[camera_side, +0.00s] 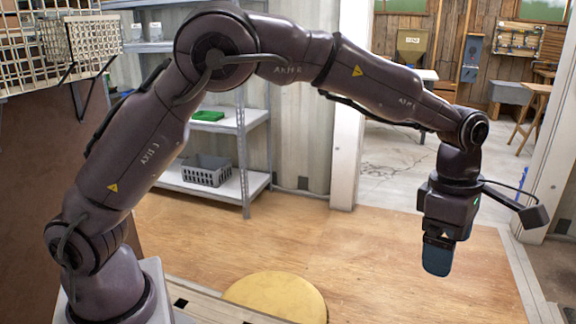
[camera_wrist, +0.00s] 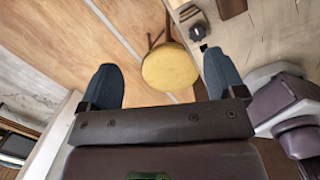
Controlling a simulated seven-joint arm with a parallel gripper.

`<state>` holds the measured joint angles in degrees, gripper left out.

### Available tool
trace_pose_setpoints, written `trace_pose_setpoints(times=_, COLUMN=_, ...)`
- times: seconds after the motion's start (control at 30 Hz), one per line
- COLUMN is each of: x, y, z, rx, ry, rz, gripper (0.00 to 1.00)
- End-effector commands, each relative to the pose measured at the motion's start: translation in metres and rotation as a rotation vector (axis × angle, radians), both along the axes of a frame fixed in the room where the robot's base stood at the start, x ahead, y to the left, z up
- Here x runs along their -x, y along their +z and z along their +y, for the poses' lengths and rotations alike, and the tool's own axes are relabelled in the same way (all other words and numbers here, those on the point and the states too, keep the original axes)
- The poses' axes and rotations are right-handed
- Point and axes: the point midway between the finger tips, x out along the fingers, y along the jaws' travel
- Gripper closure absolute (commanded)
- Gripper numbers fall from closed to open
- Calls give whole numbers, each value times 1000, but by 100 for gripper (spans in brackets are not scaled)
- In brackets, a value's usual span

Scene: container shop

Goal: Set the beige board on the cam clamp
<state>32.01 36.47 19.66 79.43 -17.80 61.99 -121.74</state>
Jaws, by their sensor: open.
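My gripper (camera_side: 438,258) hangs at the right of the side view, pointing down over the wooden floor, away from the bench. In the wrist view its two blue-grey fingers (camera_wrist: 163,75) stand wide apart with nothing between them. I cannot make out the beige board in either view. I cannot identify the cam clamp for certain. A dark round knob (camera_wrist: 196,33) shows on the pale bench at the upper right of the wrist view. A brown piece (camera_wrist: 231,8) beside it is cut off by the top edge.
A round yellow stool (camera_side: 275,297) stands at the bottom of the side view, next to the pale bench (camera_side: 207,309). Behind is a metal shelf (camera_side: 243,140) with a grey crate (camera_side: 206,172) and a green item (camera_side: 207,116). The floor (camera_side: 380,260) below my gripper is clear.

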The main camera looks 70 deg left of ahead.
Motion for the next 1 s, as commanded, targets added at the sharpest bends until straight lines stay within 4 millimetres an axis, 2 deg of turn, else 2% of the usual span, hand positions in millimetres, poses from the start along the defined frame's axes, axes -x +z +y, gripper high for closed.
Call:
trace_pose_setpoints(times=0.03, x=11, y=25, z=20, rx=20, ry=-93, rz=-34, gripper=11)
trace_pose_setpoints(times=0.2, x=58, y=79, z=74, rx=15, ry=-490, rz=-165, gripper=11)
trace_pose_setpoints(times=0.4, x=132, y=117, z=122, rx=-99, ry=-979, rz=-327, gripper=11)
trace_pose_setpoints(times=0.53, x=183, y=124, z=144, rx=-242, ry=-1301, rz=-401, gripper=11)
trace_pose_setpoints(times=0.7, x=236, y=115, z=163, rx=-448, ry=-1656, rz=-415, gripper=11)
trace_pose_setpoints(times=0.83, x=258, y=106, z=170, rx=-556, ry=-1822, rz=-390, gripper=11)
trace_pose_setpoints(times=1.0, x=267, y=101, z=173, rx=-604, ry=-1902, rz=-370, gripper=11)
